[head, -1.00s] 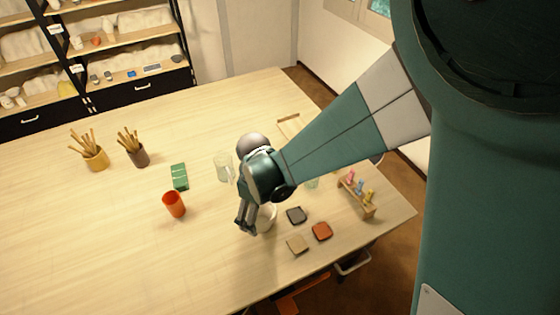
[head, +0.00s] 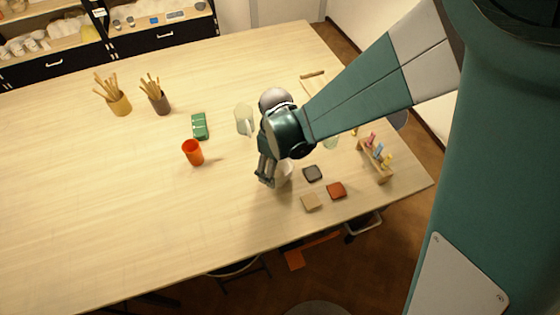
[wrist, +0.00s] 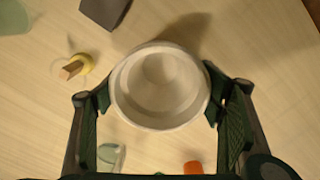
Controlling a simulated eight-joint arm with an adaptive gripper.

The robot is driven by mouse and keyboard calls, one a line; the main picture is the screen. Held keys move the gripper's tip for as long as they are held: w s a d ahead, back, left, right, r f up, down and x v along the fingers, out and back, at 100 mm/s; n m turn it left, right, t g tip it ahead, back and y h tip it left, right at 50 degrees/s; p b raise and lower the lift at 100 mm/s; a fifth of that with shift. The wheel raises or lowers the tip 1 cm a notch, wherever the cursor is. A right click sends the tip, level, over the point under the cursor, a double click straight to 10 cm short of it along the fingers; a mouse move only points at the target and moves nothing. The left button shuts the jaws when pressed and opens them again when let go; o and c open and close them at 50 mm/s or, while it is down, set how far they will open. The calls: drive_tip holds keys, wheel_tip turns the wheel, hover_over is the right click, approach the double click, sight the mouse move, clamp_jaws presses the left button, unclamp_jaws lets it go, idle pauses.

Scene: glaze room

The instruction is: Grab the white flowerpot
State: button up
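The white flowerpot (wrist: 160,92) is round and open-topped, and I look down into it in the wrist view. My gripper (wrist: 158,94) has one finger on each side of it, and both finger pads appear to press against its outside. In the head view the flowerpot (head: 285,173) stands upright on the table, partly hidden by my gripper (head: 267,181). No gap shows between the pads and the pot.
Close right of the pot are a grey tile (head: 312,173), a tan tile (head: 311,201) and a red tile (head: 336,190). A rack (head: 376,162) stands beyond them. The front-left table is clear.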

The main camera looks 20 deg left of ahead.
drive_tip(key=c, duration=0.3)
drive_tip(key=shift+r, duration=0.2)
drive_tip(key=shift+r, duration=4.8)
